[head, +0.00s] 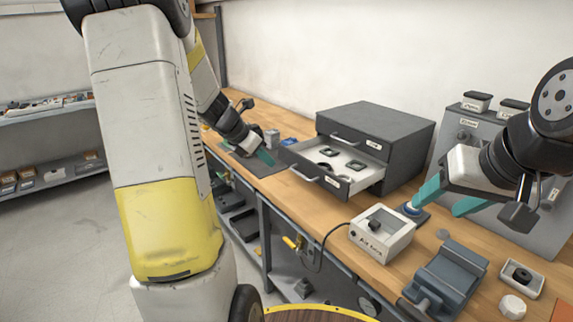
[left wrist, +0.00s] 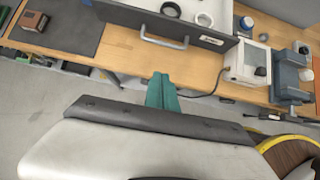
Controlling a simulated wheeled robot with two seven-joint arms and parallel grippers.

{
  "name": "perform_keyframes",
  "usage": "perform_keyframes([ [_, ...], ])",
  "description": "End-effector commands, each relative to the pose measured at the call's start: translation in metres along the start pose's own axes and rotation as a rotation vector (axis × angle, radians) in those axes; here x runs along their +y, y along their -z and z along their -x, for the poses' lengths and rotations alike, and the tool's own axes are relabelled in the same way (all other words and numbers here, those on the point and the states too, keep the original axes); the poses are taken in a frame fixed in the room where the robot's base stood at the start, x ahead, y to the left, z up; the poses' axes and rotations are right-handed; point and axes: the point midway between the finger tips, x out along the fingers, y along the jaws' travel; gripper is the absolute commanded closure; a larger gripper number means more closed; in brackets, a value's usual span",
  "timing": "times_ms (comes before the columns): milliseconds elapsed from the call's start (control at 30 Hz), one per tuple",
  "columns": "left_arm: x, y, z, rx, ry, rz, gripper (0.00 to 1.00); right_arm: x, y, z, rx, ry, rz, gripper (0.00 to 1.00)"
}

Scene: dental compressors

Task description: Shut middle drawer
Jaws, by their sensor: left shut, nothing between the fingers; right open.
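A dark grey drawer cabinet (head: 400,124) stands against the wall on the workbench. Its top drawer is shut; a drawer below it (head: 345,187) is pulled well out, showing a light interior with several dark parts. The open drawer's handle (head: 320,176) faces the bench's front edge and shows in the left wrist view (left wrist: 168,38). My left gripper (head: 266,157) is shut and empty, left of and apart from the handle; its teal fingers also show in the left wrist view (left wrist: 161,88). My right gripper (head: 440,206) is open, right of the cabinet.
A white boxy device (head: 382,236) with a cable stands in front of the cabinet. A grey vise (head: 447,278) stands nearer the front. A dark mat (head: 262,165) lies left of the drawer. A grey panel (head: 470,140) stands at the right. A blue-topped piece (head: 412,209) is close to my right fingertips.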

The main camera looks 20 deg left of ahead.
Motion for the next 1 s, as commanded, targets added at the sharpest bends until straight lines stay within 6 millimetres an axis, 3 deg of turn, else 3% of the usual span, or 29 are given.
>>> perform_keyframes([
  [467,-0.002,0.001,-0.095,0.003,0.004,-0.005,1.00,0.000,0.000,0.000,0.000,0.000,0.000,0.44],
  [500,-0.002,-0.006,-0.100,0.002,0.004,-0.009,1.00,0.000,0.000,0.000,0.000,0.000,0.000,0.44],
  [700,-0.002,-0.021,-0.117,0.001,0.002,-0.009,1.00,0.000,0.000,0.000,0.000,0.000,0.000,0.44],
  [1000,-0.002,-0.025,-0.122,0.001,0.001,-0.008,1.00,0.000,0.000,0.000,0.000,0.000,0.000,0.44],
])
